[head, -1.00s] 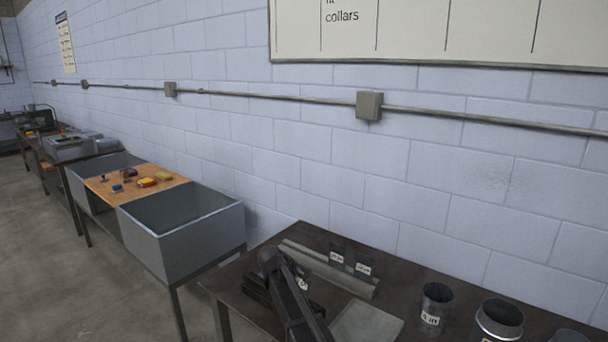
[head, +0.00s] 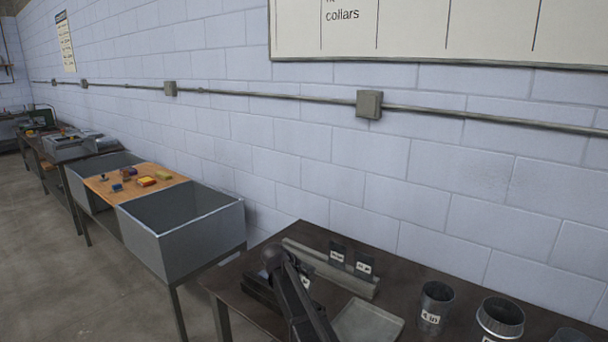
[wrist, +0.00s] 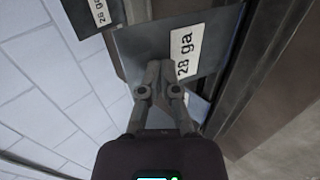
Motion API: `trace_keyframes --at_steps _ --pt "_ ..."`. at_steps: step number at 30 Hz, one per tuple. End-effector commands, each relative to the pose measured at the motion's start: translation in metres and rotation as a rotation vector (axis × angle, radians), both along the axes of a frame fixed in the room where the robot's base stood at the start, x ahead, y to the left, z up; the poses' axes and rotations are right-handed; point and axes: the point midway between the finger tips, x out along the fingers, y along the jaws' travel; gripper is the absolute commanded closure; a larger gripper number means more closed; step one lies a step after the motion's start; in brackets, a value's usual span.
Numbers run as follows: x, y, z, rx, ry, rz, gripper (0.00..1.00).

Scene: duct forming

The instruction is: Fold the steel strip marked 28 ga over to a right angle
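The strip marked 28 ga (wrist: 140,35) is a grey plate with a white label, in the upper middle of the wrist view. My gripper (wrist: 158,66) has its fingers drawn together, with nothing visible between them. The fingertips overlap the lower part of the strip beside the label; whether they touch it I cannot tell. In the head view my arm reaches over the dark bench and hides the fingertips. A white label shows partly behind my arm there, too small to read.
Two labelled dark plates (head: 338,254) (head: 363,265) stand in a long grey holder (head: 325,268) on the dark bench (head: 400,270). A flat grey tray (head: 368,325) and metal cylinders (head: 436,305) (head: 500,320) lie nearby. The block wall (head: 440,180) is close behind.

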Motion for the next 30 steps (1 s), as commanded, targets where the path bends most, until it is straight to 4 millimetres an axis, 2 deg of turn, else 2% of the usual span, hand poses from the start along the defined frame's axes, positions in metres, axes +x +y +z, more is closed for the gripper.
trace_keyframes --at_steps 6,30 --pt "0.007 -0.006 -0.001 -0.002 -0.002 -0.001 1.0" --pt "0.015 -0.011 -0.006 -0.002 -0.002 -0.001 1.0"
